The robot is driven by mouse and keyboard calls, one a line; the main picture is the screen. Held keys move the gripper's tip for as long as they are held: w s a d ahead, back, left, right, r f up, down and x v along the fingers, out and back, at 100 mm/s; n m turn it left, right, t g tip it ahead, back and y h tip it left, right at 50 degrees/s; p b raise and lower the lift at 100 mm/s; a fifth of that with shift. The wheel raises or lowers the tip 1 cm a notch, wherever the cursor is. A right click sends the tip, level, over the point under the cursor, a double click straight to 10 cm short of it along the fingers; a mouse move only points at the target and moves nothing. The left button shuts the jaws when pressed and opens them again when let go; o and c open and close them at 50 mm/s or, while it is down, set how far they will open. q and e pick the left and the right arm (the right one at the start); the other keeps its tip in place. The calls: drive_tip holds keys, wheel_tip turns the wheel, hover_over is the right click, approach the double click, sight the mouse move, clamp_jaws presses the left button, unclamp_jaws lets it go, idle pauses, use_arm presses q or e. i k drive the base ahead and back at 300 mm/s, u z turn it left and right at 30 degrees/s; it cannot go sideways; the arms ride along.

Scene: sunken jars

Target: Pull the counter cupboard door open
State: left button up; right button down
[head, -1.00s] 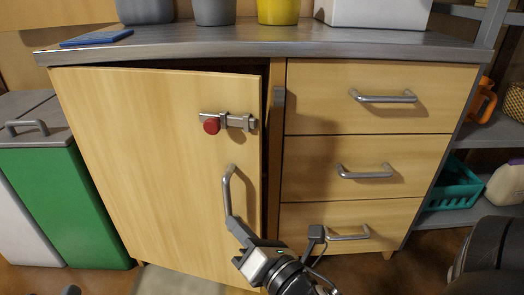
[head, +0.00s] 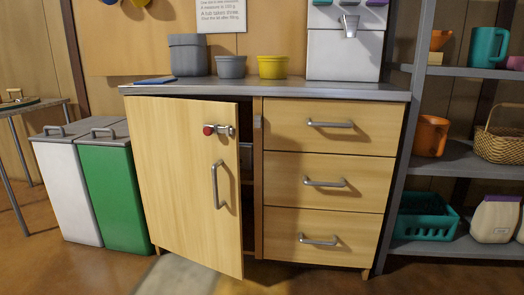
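The counter cupboard door (head: 180,180) is light wood, hinged at its left side, and stands partly open. Its right edge is swung out toward me, leaving a dark gap with part of the inside showing. A vertical grey bar handle (head: 217,185) is on the door near its right edge. A bolt with a red knob (head: 209,130) sits above the handle, drawn back on the door. Neither of my grippers shows in the head view now. Nothing touches the handle.
Drawers (head: 322,183) with bar handles are right of the cupboard opening. Green (head: 110,195) and white (head: 70,193) bins stand to the left. Pots and a dispenser (head: 345,45) stand on the counter (head: 300,91). A shelf unit (head: 460,158) is at right.

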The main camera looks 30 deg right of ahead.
sight(189, 179)
drive_tip(key=z, duration=1)
drive_tip(key=i, duration=1.3)
drive_tip(key=u, duration=0.4)
